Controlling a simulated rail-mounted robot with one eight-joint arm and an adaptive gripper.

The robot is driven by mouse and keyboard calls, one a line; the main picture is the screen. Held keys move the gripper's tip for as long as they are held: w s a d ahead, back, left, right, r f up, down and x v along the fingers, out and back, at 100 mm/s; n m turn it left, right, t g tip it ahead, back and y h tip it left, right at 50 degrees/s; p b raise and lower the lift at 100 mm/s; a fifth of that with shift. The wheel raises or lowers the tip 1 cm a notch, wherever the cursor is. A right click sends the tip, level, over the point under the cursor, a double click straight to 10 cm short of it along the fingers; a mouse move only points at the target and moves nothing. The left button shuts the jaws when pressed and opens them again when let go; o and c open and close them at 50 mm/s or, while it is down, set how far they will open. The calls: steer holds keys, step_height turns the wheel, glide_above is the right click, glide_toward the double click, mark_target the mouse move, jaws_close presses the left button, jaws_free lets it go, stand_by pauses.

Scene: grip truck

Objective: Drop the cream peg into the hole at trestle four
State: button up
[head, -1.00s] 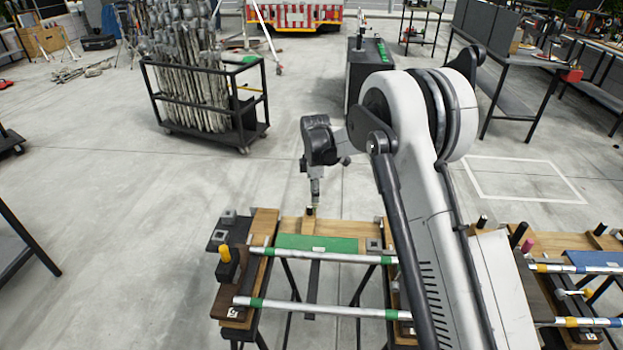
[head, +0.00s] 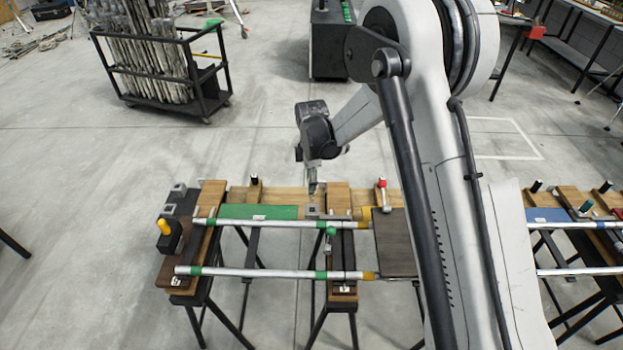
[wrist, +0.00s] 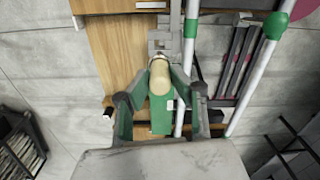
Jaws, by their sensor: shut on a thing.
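My gripper (head: 313,188) hangs pointing down over the back of the trestle bench, just above a grey square block (head: 312,211). In the wrist view, the green-padded fingers (wrist: 160,84) are shut on the cream peg (wrist: 160,77). The grey block also shows in the wrist view (wrist: 158,46), just beyond the peg's end. The peg appears above the block, apart from it or at its edge; I cannot tell which. The block's hole is not clear. A small number plate (head: 343,288) is on the front of the near trestle, too small to read surely.
A green board (head: 272,212) and silver rails (head: 275,273) lie across the bench. A yellow-topped peg (head: 165,228) stands at left, a red-topped one (head: 382,185) at right, and a black peg (head: 254,181) behind the board. The floor behind is clear up to a cart (head: 165,75).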

mark_target(312, 199)
steer(key=shift+f+b, duration=0.3)
steer(key=shift+f, duration=2.2)
steer(key=shift+f+b, duration=1.75)
steer(key=shift+b, duration=0.1)
steer(key=o, duration=1)
steer(key=shift+r, duration=0.1)
step_height(312, 199, up, 12)
steer(key=shift+f, duration=0.1)
